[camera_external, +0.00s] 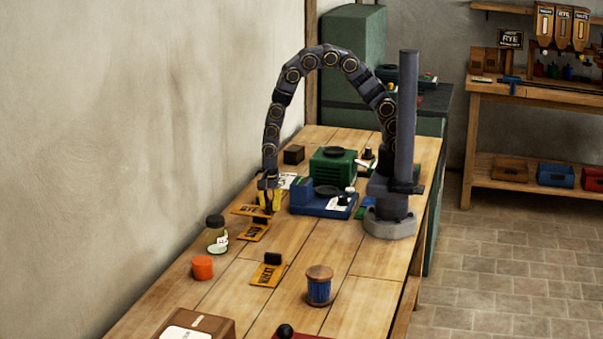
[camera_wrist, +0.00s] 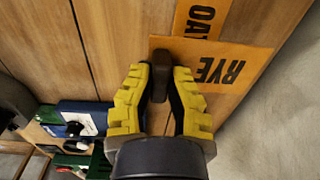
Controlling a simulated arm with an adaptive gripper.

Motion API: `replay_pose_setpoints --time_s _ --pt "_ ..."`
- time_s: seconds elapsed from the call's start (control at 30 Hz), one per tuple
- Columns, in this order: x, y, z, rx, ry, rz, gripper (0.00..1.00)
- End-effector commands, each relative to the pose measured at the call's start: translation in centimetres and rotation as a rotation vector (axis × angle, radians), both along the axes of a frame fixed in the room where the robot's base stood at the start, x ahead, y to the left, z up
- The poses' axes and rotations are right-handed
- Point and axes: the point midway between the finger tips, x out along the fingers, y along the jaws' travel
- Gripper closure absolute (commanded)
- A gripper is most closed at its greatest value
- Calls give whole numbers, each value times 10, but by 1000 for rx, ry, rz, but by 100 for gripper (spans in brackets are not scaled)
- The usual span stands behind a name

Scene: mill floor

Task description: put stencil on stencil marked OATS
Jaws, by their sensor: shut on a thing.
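My gripper (camera_external: 269,200) points down near the wall side of the bench. In the wrist view its yellow fingers (camera_wrist: 160,82) are shut on the dark handle of an orange stencil marked RYE (camera_wrist: 220,66). This stencil also shows at the gripper in the external view (camera_external: 246,210). The orange stencil marked OATS (camera_external: 254,232) lies just in front of it on the bench. In the wrist view the RYE plate hides the end of the word on the OATS stencil (camera_wrist: 203,16). I cannot tell how high the RYE plate is above the bench.
Another orange stencil with a black handle (camera_external: 267,274) lies nearer the camera. A jar (camera_external: 216,236), an orange-red pot (camera_external: 202,267) and a blue spool (camera_external: 319,287) stand around it. A blue device (camera_external: 322,204) is right of my gripper. The wall borders the bench's left side.

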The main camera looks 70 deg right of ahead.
Motion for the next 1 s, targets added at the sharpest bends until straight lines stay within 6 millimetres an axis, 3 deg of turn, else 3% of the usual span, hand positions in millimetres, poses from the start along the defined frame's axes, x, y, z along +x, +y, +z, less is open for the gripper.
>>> replay_pose_setpoints --time_s 0.1,0.43,0.83,0.87,0.9,1.0 --pt "-1 0 -18 -2 4 1 100" --pt "-1 0 -53 0 3 0 100" --pt "0 0 -60 1 -1 1 100" --pt "0 0 -59 1 -2 1 75" --pt "1 0 -59 1 -2 1 66" --pt "0 0 -59 1 -1 1 66"
